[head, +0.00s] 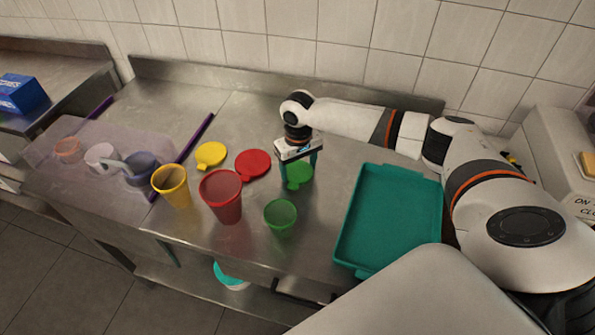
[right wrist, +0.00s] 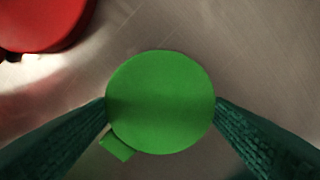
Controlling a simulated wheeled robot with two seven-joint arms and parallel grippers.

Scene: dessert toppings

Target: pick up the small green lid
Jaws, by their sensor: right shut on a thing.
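The small green lid (head: 299,174) is at the middle of the metal counter, under my right gripper (head: 299,172). In the right wrist view the round lid (right wrist: 161,102) with its small tab fills the gap between the two dark teal fingers of the gripper (right wrist: 161,110). The fingers touch its left and right edges, so the gripper is shut on it. I cannot tell whether the lid is clear of the counter. The green cup (head: 281,217) stands in front of the lid. My left gripper is not in view.
A red lid (head: 253,165) lies just left of the gripper, and it shows in the right wrist view (right wrist: 42,22). A yellow lid (head: 211,155), a yellow cup (head: 172,187) and a red cup (head: 222,196) are further left. A teal tray (head: 347,238) is at right.

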